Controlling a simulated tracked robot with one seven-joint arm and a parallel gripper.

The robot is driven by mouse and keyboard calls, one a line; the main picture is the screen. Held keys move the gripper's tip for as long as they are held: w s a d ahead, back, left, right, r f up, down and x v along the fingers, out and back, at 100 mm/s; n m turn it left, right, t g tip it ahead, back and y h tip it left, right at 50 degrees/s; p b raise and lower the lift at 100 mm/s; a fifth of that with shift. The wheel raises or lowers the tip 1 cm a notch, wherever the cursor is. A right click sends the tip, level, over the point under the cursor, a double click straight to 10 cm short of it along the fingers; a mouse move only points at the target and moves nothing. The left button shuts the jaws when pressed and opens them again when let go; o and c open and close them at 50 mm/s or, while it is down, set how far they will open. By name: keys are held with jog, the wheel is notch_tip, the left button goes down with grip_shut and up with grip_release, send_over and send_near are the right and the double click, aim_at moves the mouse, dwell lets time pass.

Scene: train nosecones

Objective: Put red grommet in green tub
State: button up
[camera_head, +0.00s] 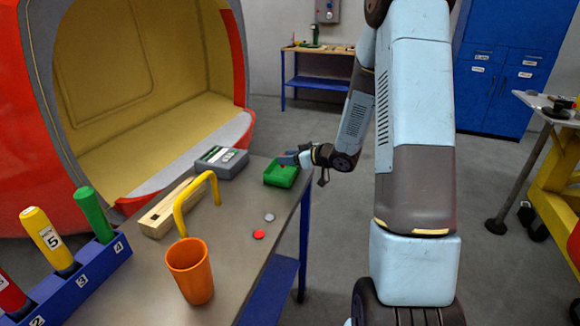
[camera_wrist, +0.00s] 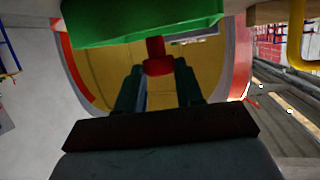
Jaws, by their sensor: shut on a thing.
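The green tub (camera_head: 281,177) stands on the bench near its right edge; in the wrist view (camera_wrist: 130,28) it fills the top, close to my fingers. My gripper (camera_head: 288,160) is at the tub in the head view, over its rear side. In the wrist view my gripper (camera_wrist: 158,77) is shut on a red, short, round-looking piece, the red grommet (camera_wrist: 156,57), held between the fingertips. The grommet appears near the tub's wall; I cannot tell whether it is above or inside the opening. In the head view only a small red bit shows there.
A red disc (camera_head: 259,234) and a grey disc (camera_head: 269,217) lie on the bench. An orange cup (camera_head: 190,270), a yellow bent handle (camera_head: 197,195), a wooden block (camera_head: 160,215), a grey box (camera_head: 221,162) and a blue rack (camera_head: 75,285) with coloured cylinders stand to the left.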

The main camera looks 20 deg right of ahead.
jog(key=shift+w+a+f, duration=0.1)
jog(key=shift+w+f, duration=0.1)
jog(key=shift+f, duration=1.55)
jog(key=o, duration=1)
jog(key=shift+f, duration=0.1)
